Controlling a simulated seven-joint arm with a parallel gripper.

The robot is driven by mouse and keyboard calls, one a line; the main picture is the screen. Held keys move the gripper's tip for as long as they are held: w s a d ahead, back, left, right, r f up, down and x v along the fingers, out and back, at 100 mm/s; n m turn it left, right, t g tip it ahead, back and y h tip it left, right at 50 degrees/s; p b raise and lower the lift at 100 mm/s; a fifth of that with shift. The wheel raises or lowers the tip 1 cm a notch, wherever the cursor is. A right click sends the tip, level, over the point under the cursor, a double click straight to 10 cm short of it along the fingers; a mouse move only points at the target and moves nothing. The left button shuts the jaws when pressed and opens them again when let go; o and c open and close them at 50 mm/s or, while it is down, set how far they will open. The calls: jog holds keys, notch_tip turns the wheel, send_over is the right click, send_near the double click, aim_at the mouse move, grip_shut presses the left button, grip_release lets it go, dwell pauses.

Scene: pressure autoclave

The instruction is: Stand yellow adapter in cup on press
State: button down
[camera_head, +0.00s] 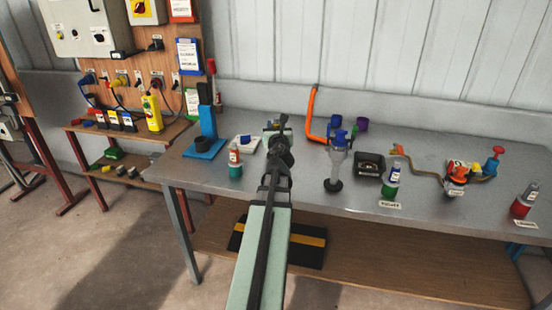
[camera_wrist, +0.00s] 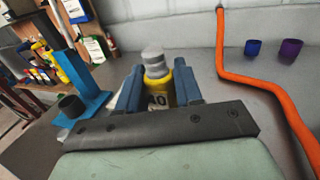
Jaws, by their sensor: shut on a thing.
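My gripper (camera_wrist: 157,92) is shut on the yellow adapter (camera_wrist: 166,82), which has a grey stepped top and stands upright between the blue fingers. A dark label with pale marks shows on its front, and its lower part is hidden by my gripper. In the head view my gripper (camera_head: 276,126) is small and mostly hidden behind my arm, over the back of the bench. The blue press (camera_head: 208,122) stands at the bench's left end. A dark round cup (camera_head: 201,143) sits on its base. The press (camera_wrist: 88,80) and cup (camera_wrist: 71,106) also show left of my gripper in the wrist view.
An orange hose (camera_wrist: 250,82) rises right of my gripper. Blue and purple cups (camera_wrist: 289,50) stand farther right.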

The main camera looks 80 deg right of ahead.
jog(key=shift+f, duration=4.35)
jog(key=shift+f, duration=0.2)
jog(key=c, duration=0.8)
grip_release()
jog(key=shift+o, duration=0.2)
jog(key=shift+a, duration=0.1)
jog(key=shift+v, duration=2.4)
